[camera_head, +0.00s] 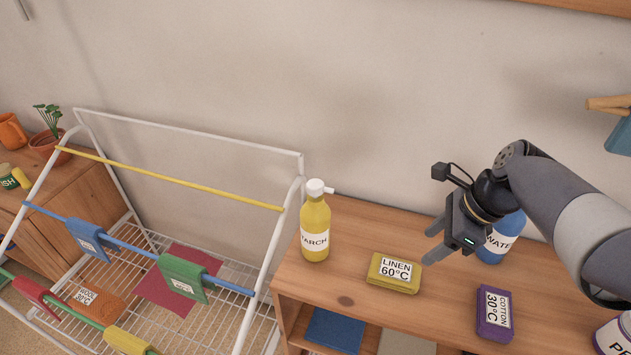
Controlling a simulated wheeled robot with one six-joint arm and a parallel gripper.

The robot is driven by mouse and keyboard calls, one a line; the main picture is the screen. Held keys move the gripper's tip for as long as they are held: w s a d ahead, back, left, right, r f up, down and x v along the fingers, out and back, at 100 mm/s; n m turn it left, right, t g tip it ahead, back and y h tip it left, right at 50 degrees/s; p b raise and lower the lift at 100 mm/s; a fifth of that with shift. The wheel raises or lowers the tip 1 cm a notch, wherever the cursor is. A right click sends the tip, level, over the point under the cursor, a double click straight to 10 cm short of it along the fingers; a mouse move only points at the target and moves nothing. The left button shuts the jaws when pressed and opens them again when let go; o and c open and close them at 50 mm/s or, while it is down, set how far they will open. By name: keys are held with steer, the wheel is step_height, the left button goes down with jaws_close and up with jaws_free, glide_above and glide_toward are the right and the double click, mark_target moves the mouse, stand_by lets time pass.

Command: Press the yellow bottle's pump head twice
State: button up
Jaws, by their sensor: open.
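The yellow bottle (315,232) stands upright on the left end of the wooden dresser top. Its label reads STARCH in part. Its white pump head (317,188) is on top with a short spout pointing right. My gripper (430,241) is open and empty, right of the yellow bottle and clear of it, with its fingers pointing left. It is in front of a blue bottle in this view and partly hides it.
A yellow LINEN block (394,273) and a purple COTTON block (494,312) lie on the dresser top (352,222). The blue bottle (499,244) stands at the back right. A white drying rack (300,165) with coloured rods stands just left of the dresser.

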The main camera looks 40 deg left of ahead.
jaws_close()
stand_by(0.3)
stand_by(0.9)
